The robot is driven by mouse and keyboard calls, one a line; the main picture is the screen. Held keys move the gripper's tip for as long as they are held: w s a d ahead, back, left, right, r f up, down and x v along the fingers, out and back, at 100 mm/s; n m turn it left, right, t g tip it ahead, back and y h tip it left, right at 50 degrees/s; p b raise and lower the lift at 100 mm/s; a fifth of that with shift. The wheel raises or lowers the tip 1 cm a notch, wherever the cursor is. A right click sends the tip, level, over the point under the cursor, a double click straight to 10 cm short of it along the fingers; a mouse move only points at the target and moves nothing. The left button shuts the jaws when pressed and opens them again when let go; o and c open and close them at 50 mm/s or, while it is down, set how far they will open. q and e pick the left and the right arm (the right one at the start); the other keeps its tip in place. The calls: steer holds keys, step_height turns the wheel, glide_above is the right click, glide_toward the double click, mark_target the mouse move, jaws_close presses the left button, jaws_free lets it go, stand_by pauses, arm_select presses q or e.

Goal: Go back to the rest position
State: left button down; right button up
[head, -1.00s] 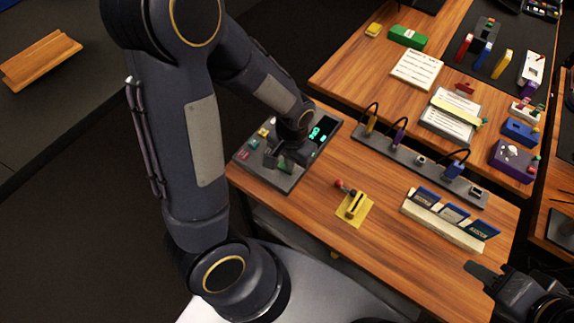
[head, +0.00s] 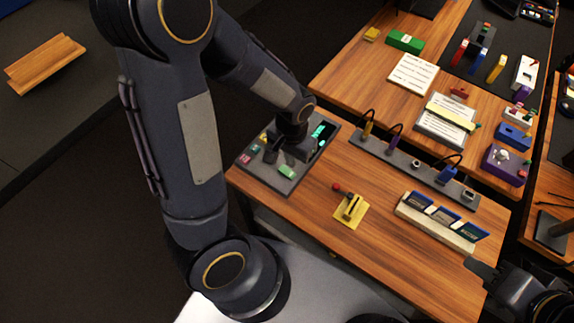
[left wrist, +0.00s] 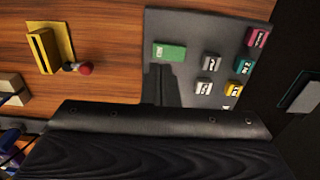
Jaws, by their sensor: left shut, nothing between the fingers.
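The grey panel (head: 262,177) lies on the near-left corner of the wooden table, with a lit screen (head: 323,132) at its far edge. A green key (head: 287,171) shows on its near side, and also in the left wrist view (left wrist: 169,52), beside several coloured and grey buttons. My left gripper (head: 270,156) is over the panel, shut and empty. Its dark fingers also show in the left wrist view (left wrist: 163,84). The gripper and arm hide part of the panel; I see no trackball. My right gripper (head: 481,268) is at the lower right, near the table's front edge; its opening is unclear.
A yellow-based lever with a red knob (head: 350,211) stands right of the panel. A cable strip (head: 402,160) and a cream rack of cards (head: 432,226) are farther right. A second table (head: 351,70) behind holds papers and small boxes. Bare wood surrounds the lever.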

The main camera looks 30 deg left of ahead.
arm_select(q)
steer(key=shift+r+p, duration=0.55)
steer(key=shift+r, duration=0.45)
steer(key=s+r+n+t+h, duration=0.1)
steer(key=s+r+t+h, duration=0.1)
steer(key=s+r, duration=0.4)
steer(key=s+d+r+n+t+h, duration=0.1)
steer(key=s+r+t, duration=0.2)
steer(key=r, duration=0.7)
steer(key=s, duration=0.2)
steer(key=shift+s+n+t+h, duration=0.3)
steer(key=shift+s+h, duration=0.1)
